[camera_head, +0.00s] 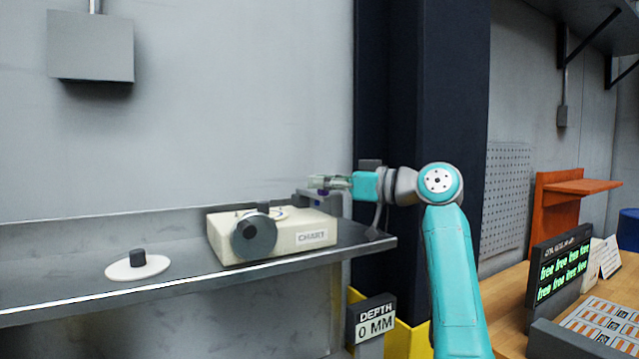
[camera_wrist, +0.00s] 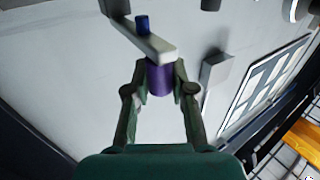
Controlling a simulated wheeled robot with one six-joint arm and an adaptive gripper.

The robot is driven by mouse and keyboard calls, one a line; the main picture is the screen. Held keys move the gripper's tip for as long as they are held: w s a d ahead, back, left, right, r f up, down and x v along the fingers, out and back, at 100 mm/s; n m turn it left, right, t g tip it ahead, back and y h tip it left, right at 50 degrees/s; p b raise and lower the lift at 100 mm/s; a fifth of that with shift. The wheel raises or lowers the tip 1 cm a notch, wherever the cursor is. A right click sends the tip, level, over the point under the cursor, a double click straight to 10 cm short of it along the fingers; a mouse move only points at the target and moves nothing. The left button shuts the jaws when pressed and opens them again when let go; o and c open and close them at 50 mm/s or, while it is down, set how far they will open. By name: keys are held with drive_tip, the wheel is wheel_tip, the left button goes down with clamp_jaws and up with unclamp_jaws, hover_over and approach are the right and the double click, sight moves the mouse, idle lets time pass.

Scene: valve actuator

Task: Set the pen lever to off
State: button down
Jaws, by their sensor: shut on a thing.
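The cream recorder box labelled CHART (camera_head: 275,238) sits on the grey shelf with a dark round knob (camera_head: 253,236) on its front. My gripper (camera_head: 318,183) is above the box's right back corner. In the wrist view, my gripper (camera_wrist: 161,84) is shut on a purple cylinder (camera_wrist: 160,79), with one finger on each side. The cylinder sits at the end of a light grey bar (camera_wrist: 145,38), which also carries a small blue peg (camera_wrist: 142,25). This bar seems to be the pen lever. I see no readable on or off mark; the lever's base is cut off.
A white disc with a black knob (camera_head: 138,258) lies on the shelf (camera_head: 60,275) at left. A sign reading DEPTH 0 MM (camera_head: 375,321) stands below the shelf's right end. A dark pillar (camera_head: 420,100) stands behind my arm. A wooden bench with a green-text display (camera_head: 563,265) is at right.

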drive_tip(key=shift+d, duration=0.1)
drive_tip(key=c, duration=1)
unclamp_jaws()
drive_tip(key=shift+w, duration=0.1)
drive_tip(key=v, duration=1.2)
